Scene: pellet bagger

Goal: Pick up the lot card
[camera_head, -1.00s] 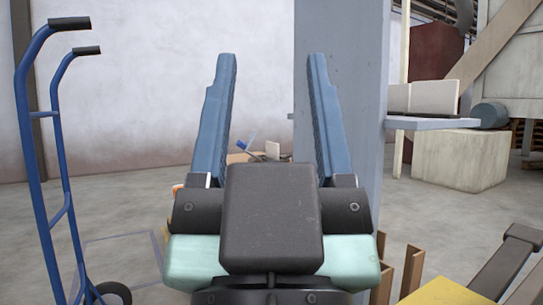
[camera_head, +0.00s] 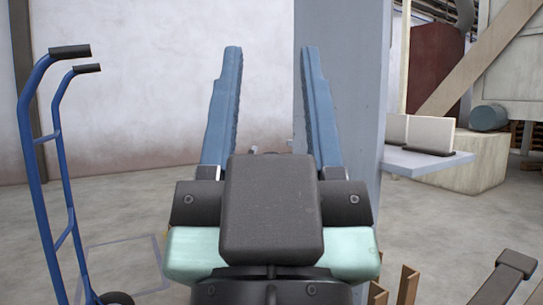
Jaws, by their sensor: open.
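My gripper (camera_head: 271,50) is in the middle of the view, with its two blue fingers pointing up and spread apart, and nothing shows held between them. No thing is plainly the lot card. Upright whitish panels (camera_head: 430,133) stand on a grey shelf (camera_head: 415,160) at the right, one in a dark base; I cannot tell whether either is the card. Small bits of something show just above my gripper's dark body, which hides the rest. My gripper is apart from the shelf, to its left.
A blue hand truck (camera_head: 45,135) stands at the left. A grey column (camera_head: 350,90) rises behind my right finger. Brown angle posts (camera_head: 407,287) and a dark-handled bar (camera_head: 500,280) are at the lower right. A pale block (camera_head: 478,165) stands behind the shelf. Open floor lies at the left.

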